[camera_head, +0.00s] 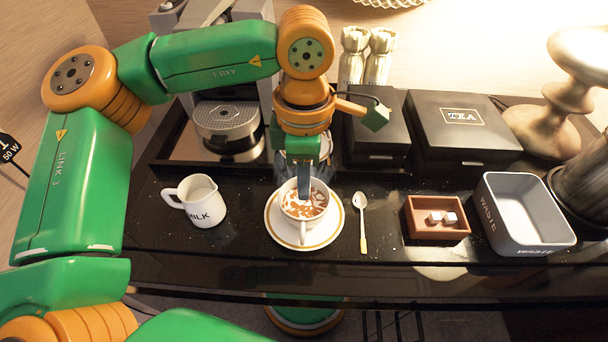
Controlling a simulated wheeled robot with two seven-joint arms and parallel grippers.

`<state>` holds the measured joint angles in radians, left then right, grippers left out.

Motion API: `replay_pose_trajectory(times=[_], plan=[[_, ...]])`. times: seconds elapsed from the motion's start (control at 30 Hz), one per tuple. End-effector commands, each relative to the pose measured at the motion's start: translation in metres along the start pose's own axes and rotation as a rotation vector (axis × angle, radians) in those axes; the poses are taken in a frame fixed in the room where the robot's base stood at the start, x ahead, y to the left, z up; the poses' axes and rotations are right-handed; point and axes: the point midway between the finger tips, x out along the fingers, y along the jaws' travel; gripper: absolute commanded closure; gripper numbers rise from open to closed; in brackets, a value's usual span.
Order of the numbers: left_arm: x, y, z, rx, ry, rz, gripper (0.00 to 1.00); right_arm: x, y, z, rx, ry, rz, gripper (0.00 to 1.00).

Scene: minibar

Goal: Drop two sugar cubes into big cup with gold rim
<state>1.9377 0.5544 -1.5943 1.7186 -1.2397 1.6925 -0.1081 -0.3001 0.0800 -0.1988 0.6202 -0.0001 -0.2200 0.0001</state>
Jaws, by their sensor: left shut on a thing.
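The big white cup with a gold rim (302,217) stands on a gold-rimmed saucer (274,228) at the middle of the counter, holding a brown drink with white foam. My left gripper (304,198) points down over the cup, its fingertips at the cup's mouth above the drink. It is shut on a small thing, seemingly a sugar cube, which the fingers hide. Two white sugar cubes, one on the left (435,218) and one on the right (450,218), lie in the brown box (438,236) to the right. My right gripper is out of view.
A milk jug (204,205) stands left of the saucer and a spoon (362,225) lies to its right. A grey waste bin (528,250) stands right of the sugar box. A coffee machine (229,120) and black boxes (463,125) stand behind.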

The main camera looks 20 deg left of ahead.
Motion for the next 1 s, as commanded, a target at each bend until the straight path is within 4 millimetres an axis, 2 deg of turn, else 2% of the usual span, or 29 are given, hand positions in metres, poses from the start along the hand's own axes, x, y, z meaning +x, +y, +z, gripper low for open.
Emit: replay_pose_trajectory(times=[0.07, 0.1, 0.2, 0.53, 0.8, 1.0], plan=[[-0.001, 0.000, 0.000, 0.000, 0.000, 0.000, 1.00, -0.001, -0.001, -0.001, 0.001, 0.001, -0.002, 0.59], [-0.001, 0.000, 0.000, 0.000, 0.000, 0.000, 0.76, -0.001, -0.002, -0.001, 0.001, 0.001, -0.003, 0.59], [-0.001, 0.000, 0.000, 0.000, 0.000, 0.000, 0.49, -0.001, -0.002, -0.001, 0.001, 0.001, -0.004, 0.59], [-0.005, 0.000, 0.000, -0.002, 0.000, 0.001, 0.49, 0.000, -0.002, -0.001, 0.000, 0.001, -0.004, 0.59], [-0.059, 0.001, 0.000, -0.002, -0.002, 0.002, 0.49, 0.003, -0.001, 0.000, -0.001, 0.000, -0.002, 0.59], [-0.072, 0.000, 0.000, 0.000, 0.000, -0.001, 0.49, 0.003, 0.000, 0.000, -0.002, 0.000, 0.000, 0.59]])
